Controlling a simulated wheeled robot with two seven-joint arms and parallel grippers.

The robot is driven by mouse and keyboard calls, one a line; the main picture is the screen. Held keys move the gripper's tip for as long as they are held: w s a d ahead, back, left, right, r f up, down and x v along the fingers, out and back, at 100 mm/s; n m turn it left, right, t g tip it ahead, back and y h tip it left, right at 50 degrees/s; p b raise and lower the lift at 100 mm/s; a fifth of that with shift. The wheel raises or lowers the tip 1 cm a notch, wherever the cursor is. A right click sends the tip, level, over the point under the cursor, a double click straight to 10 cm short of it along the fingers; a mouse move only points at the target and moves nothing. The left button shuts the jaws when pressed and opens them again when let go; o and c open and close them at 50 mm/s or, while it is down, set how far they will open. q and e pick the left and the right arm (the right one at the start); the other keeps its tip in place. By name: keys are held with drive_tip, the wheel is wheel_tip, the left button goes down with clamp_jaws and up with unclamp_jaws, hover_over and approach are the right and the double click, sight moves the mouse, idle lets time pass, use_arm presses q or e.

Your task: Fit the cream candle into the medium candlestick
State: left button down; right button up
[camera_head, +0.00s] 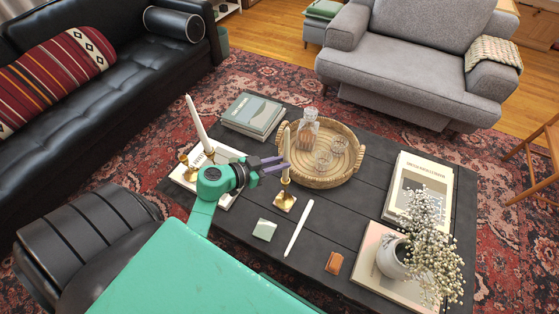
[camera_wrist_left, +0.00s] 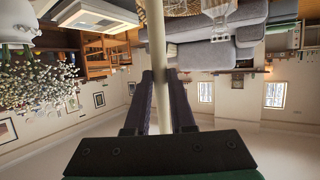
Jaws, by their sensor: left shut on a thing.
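My left gripper (camera_head: 278,165) is shut on the cream candle (camera_head: 287,146), which stands upright between its fingers. In the left wrist view the candle (camera_wrist_left: 159,60) runs between the two dark fingers (camera_wrist_left: 160,90). A brass candlestick (camera_head: 285,194) with a square base, apparently the medium one, stands right under the candle. The candle's lower end meets or nearly meets its cup; I cannot tell whether it is seated. A second brass candlestick (camera_head: 208,152) at left carries a pale candle (camera_head: 196,119), with a lower brass candlestick (camera_head: 186,168) beside it. My right gripper is out of view.
A round wicker tray (camera_head: 325,180) with a decanter (camera_head: 307,128) and glasses is close on the right. A white candle (camera_head: 298,228) lies on the dark table (camera_head: 340,215), near a green box (camera_head: 265,229) and a brown block (camera_head: 334,263). A flower vase (camera_head: 392,257) stands at right.

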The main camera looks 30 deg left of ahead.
use_arm(q)
drive_tip(key=shift+f+b, duration=0.9)
drive_tip(key=shift+f, duration=0.5)
idle(0.4)
drive_tip(key=c, duration=0.7)
unclamp_jaws()
drive_tip(key=p+v, duration=0.3)
drive_tip(key=v, duration=0.3)
drive_tip(key=shift+p, duration=0.4)
